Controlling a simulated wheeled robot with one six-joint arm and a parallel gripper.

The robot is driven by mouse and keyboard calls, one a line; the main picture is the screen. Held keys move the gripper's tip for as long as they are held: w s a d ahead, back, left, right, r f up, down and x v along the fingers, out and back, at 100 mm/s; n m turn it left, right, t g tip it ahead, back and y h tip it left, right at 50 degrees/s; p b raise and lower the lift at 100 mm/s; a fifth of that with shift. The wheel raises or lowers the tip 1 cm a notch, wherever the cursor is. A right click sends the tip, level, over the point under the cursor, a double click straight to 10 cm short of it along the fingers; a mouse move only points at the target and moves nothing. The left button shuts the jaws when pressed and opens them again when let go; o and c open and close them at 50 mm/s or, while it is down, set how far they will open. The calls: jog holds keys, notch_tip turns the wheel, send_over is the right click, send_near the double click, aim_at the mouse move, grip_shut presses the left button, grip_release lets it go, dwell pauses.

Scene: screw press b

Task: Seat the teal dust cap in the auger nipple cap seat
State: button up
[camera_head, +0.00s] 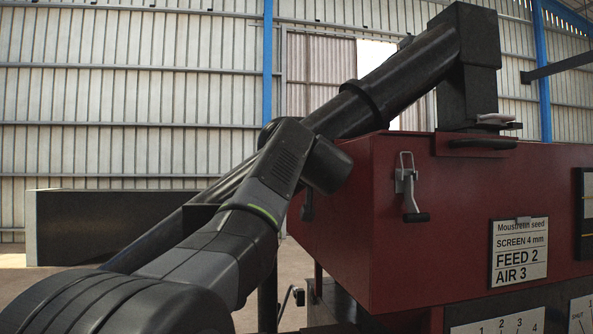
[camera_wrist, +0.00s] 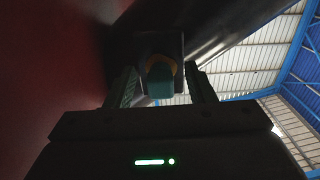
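The teal dust cap (camera_wrist: 160,80) is in the middle of the wrist view, between the two fingers of my gripper (camera_wrist: 163,72) in the picture. A gap shows on each side of it, so the gripper looks open. A yellow-orange ring (camera_wrist: 172,64) shows around the cap's far end, against a dark square block (camera_wrist: 160,42). I cannot tell whether the cap touches the ring or sits in the seat. The head view shows neither cap nor gripper; my arm's wrist and the red machine hide that spot.
The red machine housing (camera_head: 400,240) fills the right of the head view, with a latch (camera_head: 408,188) on its front. A black auger tube (camera_head: 400,82) slopes up to a dark head box (camera_head: 470,85). In the wrist view, a red wall (camera_wrist: 60,80) is close on the left.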

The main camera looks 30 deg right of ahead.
jog(key=b+v, duration=0.5)
jog(key=v, duration=0.9)
jog(key=shift+w, duration=0.2)
jog(key=p+x, duration=0.4)
jog(key=x, duration=0.8)
jog(key=shift+w+p, duration=0.4)
jog(key=shift+d, duration=0.1)
